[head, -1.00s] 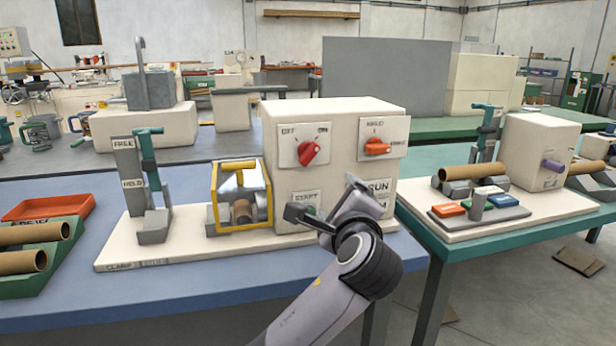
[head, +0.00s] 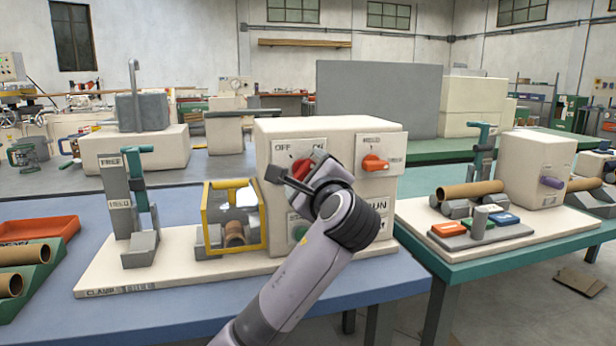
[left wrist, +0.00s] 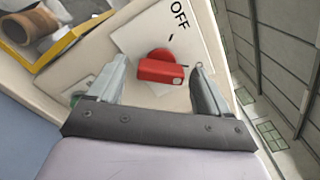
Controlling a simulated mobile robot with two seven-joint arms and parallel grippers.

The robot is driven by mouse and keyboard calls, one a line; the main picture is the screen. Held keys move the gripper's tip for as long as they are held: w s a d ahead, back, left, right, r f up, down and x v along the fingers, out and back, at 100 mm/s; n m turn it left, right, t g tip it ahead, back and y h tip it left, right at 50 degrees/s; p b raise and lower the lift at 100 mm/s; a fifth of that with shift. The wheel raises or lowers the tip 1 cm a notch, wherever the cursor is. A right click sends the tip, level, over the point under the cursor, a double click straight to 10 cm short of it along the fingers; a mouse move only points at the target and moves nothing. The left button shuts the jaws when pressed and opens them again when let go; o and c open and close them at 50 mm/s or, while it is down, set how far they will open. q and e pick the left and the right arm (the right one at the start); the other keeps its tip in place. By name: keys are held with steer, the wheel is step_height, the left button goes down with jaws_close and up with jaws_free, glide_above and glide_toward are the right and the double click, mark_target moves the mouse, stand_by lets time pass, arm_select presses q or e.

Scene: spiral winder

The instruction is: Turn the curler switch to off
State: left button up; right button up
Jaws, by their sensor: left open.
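The curler switch is a red knob (head: 302,168) on a white plate marked OFF and ON, on the front of the cream machine box (head: 330,132). My left gripper (head: 285,178) is in front of it and hides part of the knob and plate. In the left wrist view the red knob (left wrist: 160,68) shows between the two fingertips of the left gripper (left wrist: 158,78), which is open. The OFF label (left wrist: 180,14) lies above the knob there. I cannot tell whether a finger touches the knob. My right gripper is not in view.
An orange-red knob (head: 375,163) marked HELD sits to the right on the same box. A yellow-framed guard (head: 235,215) stands to the left, with a teal-handled clamp (head: 140,190) beyond it. A green START button (head: 299,232) is below.

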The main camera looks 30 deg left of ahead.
arm_select(q)
steer(key=c, duration=1)
steer(key=shift+c, duration=0.2)
steer(key=n+p, duration=0.2)
steer(key=n, duration=1.3)
steer(key=shift+n, duration=0.4)
steer(key=shift+r, duration=0.1)
